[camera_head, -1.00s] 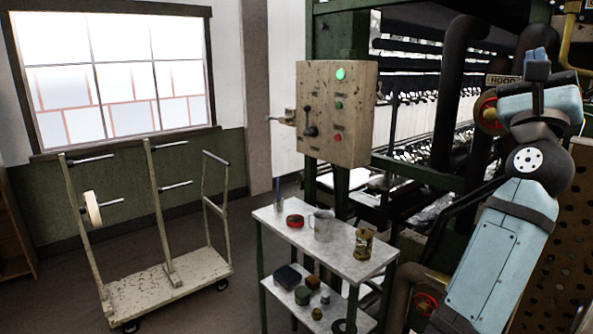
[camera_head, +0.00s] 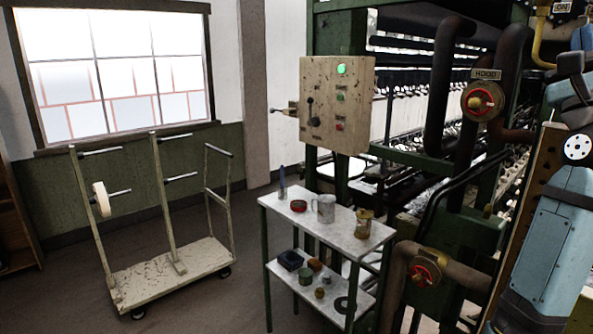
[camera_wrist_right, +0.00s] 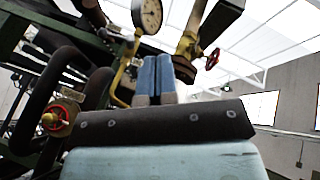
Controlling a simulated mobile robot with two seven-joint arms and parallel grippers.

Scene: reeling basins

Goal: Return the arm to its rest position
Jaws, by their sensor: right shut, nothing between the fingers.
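My right arm (camera_head: 560,235) stands raised along the right edge of the head view. Its upper end runs to the picture's edge, so the hand is hard to make out there. In the right wrist view my right gripper (camera_wrist_right: 156,80) points upward with its two blue fingers side by side. It is shut with nothing between the fingers. Pipes, a pressure gauge (camera_wrist_right: 147,14) and a red valve wheel (camera_wrist_right: 212,58) show behind and beside it. My left gripper is in neither view.
The hood valve (camera_head: 483,101) and a lower red valve (camera_head: 426,267) are on pipes left of my arm. A control box (camera_head: 336,104) with a green light, a small two-tier table (camera_head: 340,238) and a cart (camera_head: 175,275) stand further left. Floor between cart and table is clear.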

